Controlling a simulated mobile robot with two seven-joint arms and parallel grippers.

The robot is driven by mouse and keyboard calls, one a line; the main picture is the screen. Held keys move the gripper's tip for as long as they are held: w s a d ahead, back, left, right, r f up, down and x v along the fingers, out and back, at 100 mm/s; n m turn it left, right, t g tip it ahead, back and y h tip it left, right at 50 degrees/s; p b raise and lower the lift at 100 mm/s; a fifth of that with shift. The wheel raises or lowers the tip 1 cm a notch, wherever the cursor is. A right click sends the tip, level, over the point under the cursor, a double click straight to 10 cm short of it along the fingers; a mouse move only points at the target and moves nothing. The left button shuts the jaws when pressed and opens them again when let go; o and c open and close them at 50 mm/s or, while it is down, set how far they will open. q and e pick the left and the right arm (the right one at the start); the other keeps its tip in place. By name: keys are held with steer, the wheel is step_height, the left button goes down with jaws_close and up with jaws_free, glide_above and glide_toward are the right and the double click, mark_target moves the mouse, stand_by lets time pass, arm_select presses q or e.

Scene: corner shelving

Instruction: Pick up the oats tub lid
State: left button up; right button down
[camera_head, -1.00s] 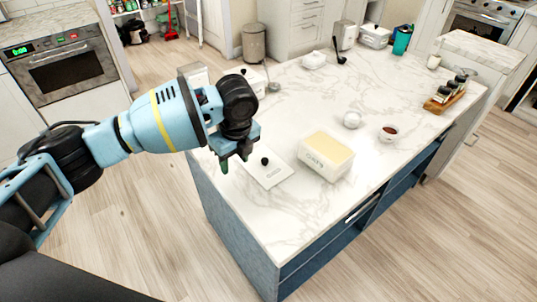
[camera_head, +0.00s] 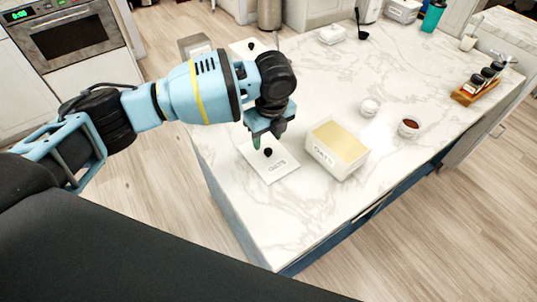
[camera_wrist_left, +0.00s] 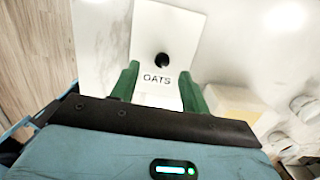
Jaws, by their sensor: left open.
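The oats tub lid (camera_head: 270,166) is a flat white square with a black knob (camera_head: 268,152) and the word OATS. It lies on the marble counter, left of the white oats tub (camera_head: 337,150), which is open and holds pale oats. In the left wrist view the lid (camera_wrist_left: 150,92) sits ahead of and between the green fingers, with its knob (camera_wrist_left: 162,60) beyond the tips. My left gripper (camera_head: 264,138) is open and empty, pointing down above the lid near the knob. It also shows in the left wrist view (camera_wrist_left: 160,78). My right gripper is out of view.
A small white bowl (camera_head: 370,105) and a bowl of dark red contents (camera_head: 409,127) stand right of the tub. A wooden rack with jars (camera_head: 477,88) is at the right edge. Another white lidded tub (camera_head: 251,48) is behind my gripper. The front counter is clear.

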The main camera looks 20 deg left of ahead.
mark_target(268, 150)
arm_select(q)
steer(key=shift+w+f, duration=0.2)
steer(key=shift+f, duration=2.35)
jaws_close()
